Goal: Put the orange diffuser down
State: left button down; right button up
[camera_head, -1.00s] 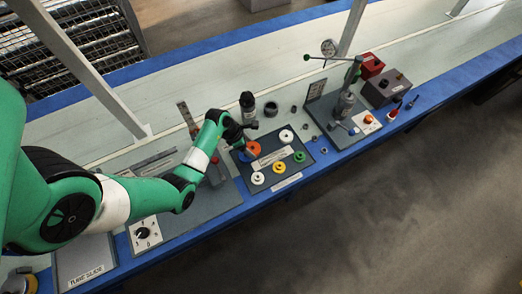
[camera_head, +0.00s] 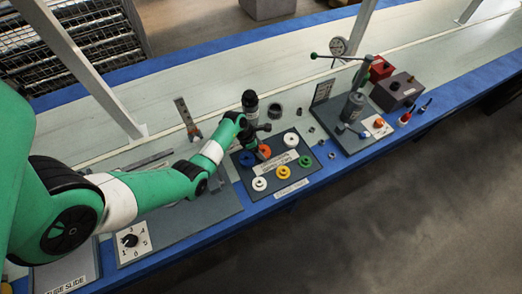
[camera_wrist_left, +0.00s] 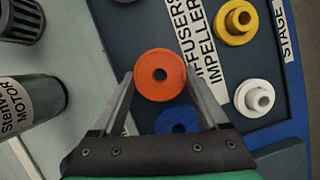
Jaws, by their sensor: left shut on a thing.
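The orange diffuser (camera_head: 264,152) is a round disc with a central hole, at the back of the dark parts tray (camera_head: 243,176), beside the blue piece (camera_head: 246,159). My left gripper (camera_head: 261,144) is at the orange diffuser. In the left wrist view the gripper (camera_wrist_left: 160,77) is shut on the orange diffuser (camera_wrist_left: 150,92), one finger on each side. The diffuser looks larger there than the tray's other pieces. I cannot tell whether it touches the tray. The blue piece (camera_wrist_left: 178,122) is partly hidden behind the gripper. My right gripper is not in view.
White (camera_head: 291,139), yellow (camera_head: 283,173) and green (camera_head: 305,160) pieces and a second white one (camera_head: 259,184) sit on the tray. A dark motor cylinder (camera_head: 250,104) stands behind it. A press (camera_head: 352,107) stands to the right. The bench behind is mostly clear.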

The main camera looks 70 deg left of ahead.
pick_arm(q)
jog(key=shift+f, duration=0.15)
grip_release()
jog(key=p+v, duration=0.7)
jog(key=v, duration=0.5)
